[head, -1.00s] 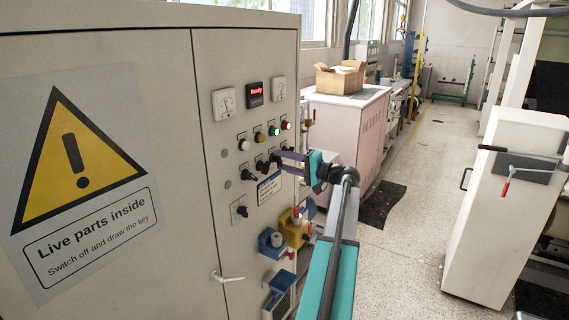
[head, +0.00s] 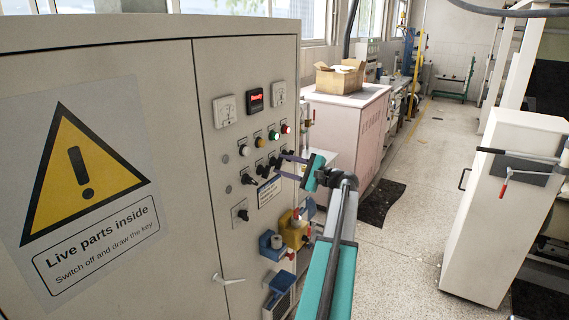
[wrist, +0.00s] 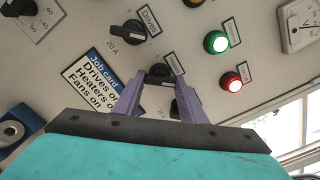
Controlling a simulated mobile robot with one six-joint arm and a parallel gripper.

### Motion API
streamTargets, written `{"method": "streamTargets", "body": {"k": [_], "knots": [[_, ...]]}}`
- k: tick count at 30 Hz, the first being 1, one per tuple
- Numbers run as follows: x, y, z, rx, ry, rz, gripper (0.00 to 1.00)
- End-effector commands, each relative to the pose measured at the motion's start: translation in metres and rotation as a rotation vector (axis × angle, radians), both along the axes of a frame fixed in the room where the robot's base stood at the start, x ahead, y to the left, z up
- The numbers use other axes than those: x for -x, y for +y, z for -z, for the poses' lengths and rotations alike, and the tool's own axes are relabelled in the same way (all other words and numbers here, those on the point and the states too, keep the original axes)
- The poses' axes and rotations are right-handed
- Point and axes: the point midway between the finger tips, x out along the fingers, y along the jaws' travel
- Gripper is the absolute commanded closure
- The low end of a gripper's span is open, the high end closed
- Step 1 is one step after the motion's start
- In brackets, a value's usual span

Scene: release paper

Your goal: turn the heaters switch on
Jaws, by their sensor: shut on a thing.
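A row of black rotary switch knobs sits on the grey cabinet panel. In the wrist view the knob labelled Drives (wrist: 128,33) is at the upper left. The middle knob (wrist: 160,74), probably the heaters switch, lies between my gripper's fingertips (wrist: 158,86); its label is too small to read surely. My gripper is shut on this knob. A further black knob (wrist: 181,106) is partly hidden behind the right finger. In the head view my gripper (head: 290,166) reaches the panel from the right, and its fingers partly cover the knobs.
A job card (wrist: 93,80) naming drives, heaters and fans is beside the knobs. Green (wrist: 216,42) and red (wrist: 231,82) lamps are close by. Blue and yellow sockets (head: 294,232) stick out below. A cabinet door handle (head: 228,280) projects. Open floor lies to the right.

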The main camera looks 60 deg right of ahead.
Motion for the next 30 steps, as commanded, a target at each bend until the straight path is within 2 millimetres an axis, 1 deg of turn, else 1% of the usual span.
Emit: {"method": "streamTargets", "body": {"k": [3,9,21,22,25,30], "knots": [[0.0000,0.0004,-0.0010,-0.055,0.000,-0.001,0.85],[-0.0001,0.0004,0.0000,-0.105,-0.001,-0.001,0.85],[0.0000,0.0003,0.0005,-0.115,-0.001,-0.001,0.85],[0.0000,0.0003,0.0005,-0.115,-0.001,-0.001,0.61],[0.0001,0.0002,0.0005,-0.114,0.000,-0.001,0.44],[0.0002,0.0000,0.0004,-0.113,-0.001,0.000,0.44]]}}
